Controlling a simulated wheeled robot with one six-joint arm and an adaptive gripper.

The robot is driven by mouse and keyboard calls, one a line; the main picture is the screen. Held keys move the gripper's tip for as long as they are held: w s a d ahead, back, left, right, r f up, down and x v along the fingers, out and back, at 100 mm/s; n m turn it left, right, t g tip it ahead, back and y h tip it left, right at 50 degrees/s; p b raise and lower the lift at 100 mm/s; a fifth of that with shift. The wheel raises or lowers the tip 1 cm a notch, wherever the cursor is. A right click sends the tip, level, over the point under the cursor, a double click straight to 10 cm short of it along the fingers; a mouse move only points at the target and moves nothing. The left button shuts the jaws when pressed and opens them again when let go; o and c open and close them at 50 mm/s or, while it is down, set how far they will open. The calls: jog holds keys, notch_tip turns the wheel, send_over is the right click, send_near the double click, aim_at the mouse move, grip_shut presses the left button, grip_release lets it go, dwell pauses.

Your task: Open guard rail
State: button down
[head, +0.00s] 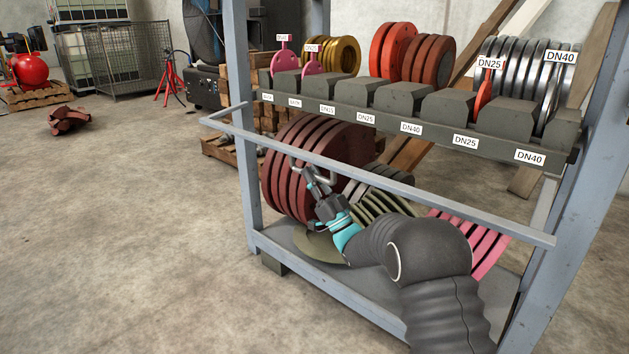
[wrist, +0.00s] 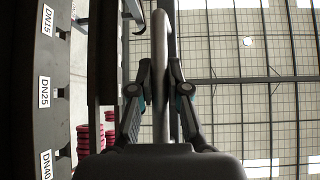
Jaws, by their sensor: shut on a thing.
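The guard rail (head: 420,198) is a blue-grey bar running slantwise across the front of the rack, above the lower shelf. Its left end sticks out past the left post, with a short arm reaching back toward that post. Its right end is by the right post. A pale metal handle (head: 327,180) hangs under the rail, left of its middle. My gripper (head: 306,172) is shut on this handle from below. In the wrist view, the rounded grey handle (wrist: 161,60) stands between the two fingers of my gripper (wrist: 160,85).
The blue-grey rack (head: 243,170) holds dark red discs (head: 283,190), other discs and pink ones (head: 485,250) low down. A labelled upper shelf (head: 385,122) lies just above the rail. The concrete floor (head: 130,220) at left is mostly clear.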

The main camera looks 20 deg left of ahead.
jog(key=shift+s+a+r+m+t+h+b, duration=0.1)
jog(key=shift+s+r+m+t+h+b, duration=0.15)
jog(key=shift+r+m+t, duration=0.3)
jog(key=shift+s+a+r+m+t+h+b, duration=0.15)
jog(key=shift+r+m+t+h, duration=0.25)
jog(key=shift+m, duration=0.25)
jog(key=shift+s+a+r+m+t+h+b, duration=0.1)
jog(key=shift+r+m+t+h+b, duration=0.15)
jog(key=shift+r+m+t, duration=0.3)
jog(key=c, duration=1.1)
grip_release()
jog(key=shift+c, duration=0.2)
jog(key=shift+d, duration=0.1)
jog(key=v, duration=1.2)
jog(key=shift+f, duration=0.1)
